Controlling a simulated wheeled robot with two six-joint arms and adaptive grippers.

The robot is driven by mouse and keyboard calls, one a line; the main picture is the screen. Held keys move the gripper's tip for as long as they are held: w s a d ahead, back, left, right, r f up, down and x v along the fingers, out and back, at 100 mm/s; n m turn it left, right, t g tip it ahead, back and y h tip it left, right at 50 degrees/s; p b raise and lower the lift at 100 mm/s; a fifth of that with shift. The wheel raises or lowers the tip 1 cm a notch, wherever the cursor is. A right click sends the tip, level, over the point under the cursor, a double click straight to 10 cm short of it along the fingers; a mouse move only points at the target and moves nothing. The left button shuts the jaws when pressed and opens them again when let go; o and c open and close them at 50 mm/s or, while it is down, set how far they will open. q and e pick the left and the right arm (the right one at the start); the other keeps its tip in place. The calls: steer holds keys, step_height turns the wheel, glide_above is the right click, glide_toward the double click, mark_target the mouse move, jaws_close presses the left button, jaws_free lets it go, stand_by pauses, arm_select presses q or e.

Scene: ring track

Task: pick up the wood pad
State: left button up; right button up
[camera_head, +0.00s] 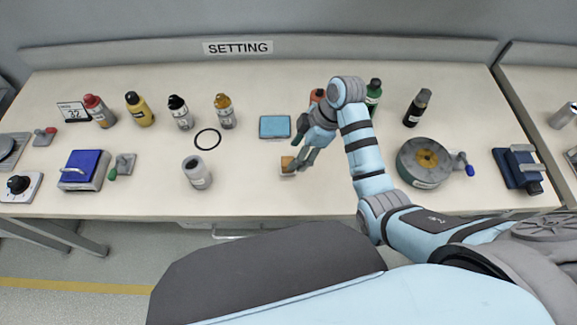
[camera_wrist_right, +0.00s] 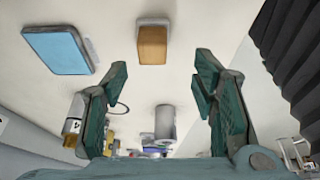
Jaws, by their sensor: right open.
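The wood pad (camera_head: 287,164) is a small orange-brown block on a pale base, on the table near its front edge. In the right wrist view the wood pad (camera_wrist_right: 152,45) shows ahead of the fingers, roughly between them and apart from them. My left gripper is not in view.
A blue pad (camera_head: 275,127) lies just behind the wood pad. A black ring (camera_head: 207,139) and a grey canister (camera_head: 196,172) are to the left. Several bottles line the back. A round grey drum (camera_head: 424,162) stands to the right. The front edge is close.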

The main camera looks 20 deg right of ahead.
mark_target(288, 161)
steer(key=x, duration=0.3)
steer(key=w+b+x, duration=0.1)
steer(key=x, duration=0.2)
steer(key=shift+w+f, duration=0.1)
steer(key=shift+f, duration=0.45)
steer(key=shift+a+r, duration=0.1)
steer(key=shift+r, duration=0.05)
steer(key=shift+s, duration=0.2)
steer(key=shift+c, duration=1.1)
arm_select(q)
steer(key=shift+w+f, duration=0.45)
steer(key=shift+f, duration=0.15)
arm_select(e)
steer(key=c, duration=0.9)
